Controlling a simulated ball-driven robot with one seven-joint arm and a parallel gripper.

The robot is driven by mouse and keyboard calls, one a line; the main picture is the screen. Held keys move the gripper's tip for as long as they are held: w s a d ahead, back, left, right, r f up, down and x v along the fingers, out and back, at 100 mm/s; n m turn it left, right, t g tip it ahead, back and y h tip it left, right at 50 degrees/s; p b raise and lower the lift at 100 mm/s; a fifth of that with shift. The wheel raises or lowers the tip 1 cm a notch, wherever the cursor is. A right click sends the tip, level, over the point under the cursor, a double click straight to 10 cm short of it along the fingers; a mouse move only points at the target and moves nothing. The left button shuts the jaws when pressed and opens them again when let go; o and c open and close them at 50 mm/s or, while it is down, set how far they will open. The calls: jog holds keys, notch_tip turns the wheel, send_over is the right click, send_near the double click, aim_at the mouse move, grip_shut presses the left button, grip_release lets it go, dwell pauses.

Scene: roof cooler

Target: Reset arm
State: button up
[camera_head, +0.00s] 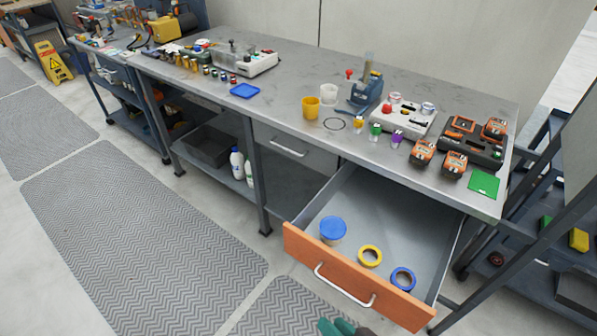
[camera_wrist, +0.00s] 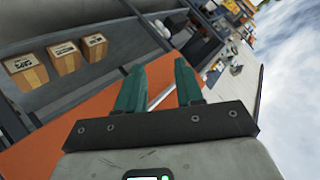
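My gripper (camera_head: 342,327) shows only partly at the bottom edge of the head view, with its green fingers just in front of the open drawer. In the wrist view its two green fingers (camera_wrist: 159,84) stand apart with nothing held between them. The drawer's orange front panel (camera_head: 352,278) has a light handle (camera_head: 343,287), and my gripper is on the outer side of it. An orange panel (camera_wrist: 85,130) lies beyond the fingers in the wrist view, with a light bar between them. Whether the fingers touch it I cannot tell.
The drawer holds a blue-lidded jar (camera_head: 333,230), a yellow tape roll (camera_head: 370,256) and a blue tape roll (camera_head: 403,278). The grey workbench (camera_head: 290,90) above carries tools and cups. A dark shelf rack (camera_head: 570,180) stands at right. Floor mats (camera_head: 140,230) lie clear at left.

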jog(key=s+d+r+g+h, duration=0.1)
jog(key=s+d+g+h, duration=0.5)
jog(key=s+d, duration=1)
jog(key=d+g, duration=0.3)
jog(key=shift+s+d+n+h, duration=0.25)
jog(key=shift+n+h, duration=0.15)
